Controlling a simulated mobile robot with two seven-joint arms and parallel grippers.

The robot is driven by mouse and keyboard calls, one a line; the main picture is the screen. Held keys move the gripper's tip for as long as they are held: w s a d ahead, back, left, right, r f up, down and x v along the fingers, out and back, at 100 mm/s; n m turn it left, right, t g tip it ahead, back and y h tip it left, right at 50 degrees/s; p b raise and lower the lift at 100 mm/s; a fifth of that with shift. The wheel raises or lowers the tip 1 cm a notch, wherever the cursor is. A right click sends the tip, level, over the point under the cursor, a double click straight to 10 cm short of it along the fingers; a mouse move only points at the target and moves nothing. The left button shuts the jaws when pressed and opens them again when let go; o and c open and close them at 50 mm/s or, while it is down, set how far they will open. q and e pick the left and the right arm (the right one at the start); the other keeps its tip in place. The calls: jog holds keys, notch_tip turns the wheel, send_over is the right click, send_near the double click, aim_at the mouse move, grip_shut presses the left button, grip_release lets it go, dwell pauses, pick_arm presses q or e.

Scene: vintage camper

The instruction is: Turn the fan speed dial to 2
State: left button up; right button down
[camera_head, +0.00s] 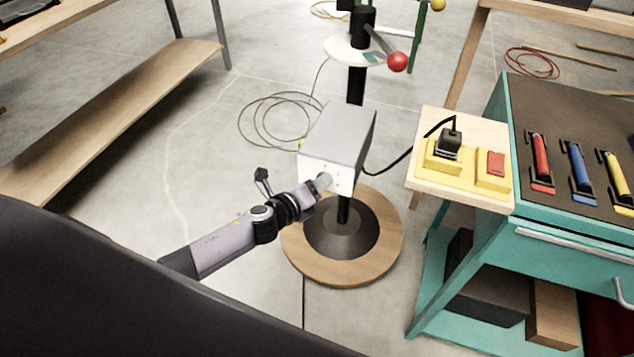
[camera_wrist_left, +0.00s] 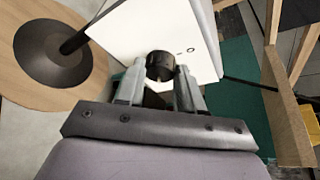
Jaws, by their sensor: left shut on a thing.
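The fan's control box (camera_head: 338,135) is a grey box with a white front face, mounted on a black pole above a round wooden base. The white face (camera_wrist_left: 140,25) fills the top of the left wrist view. The dark round fan speed dial (camera_wrist_left: 160,65) sits on that face, between my left fingertips. My left gripper (camera_head: 323,183) is at the front face and shut on the dial; it also shows in the left wrist view (camera_wrist_left: 158,80). The gripper hides the dial in the head view, and I cannot read its setting. My right gripper is not in view.
The round wooden base (camera_head: 385,245) stands on the concrete floor below the box. To the right are a wooden board (camera_head: 432,118) with yellow switch blocks and a teal cart (camera_head: 540,222) with coloured tools. A wooden bench (camera_head: 110,105) is at the left. A coiled cable (camera_head: 262,122) lies behind.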

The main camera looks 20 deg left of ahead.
pick_arm(q)
jog(key=o, duration=1)
jog(key=shift+o, duration=0.2)
jog(key=p+v, duration=0.1)
jog(key=v, duration=0.6)
jog(key=shift+s, duration=0.1)
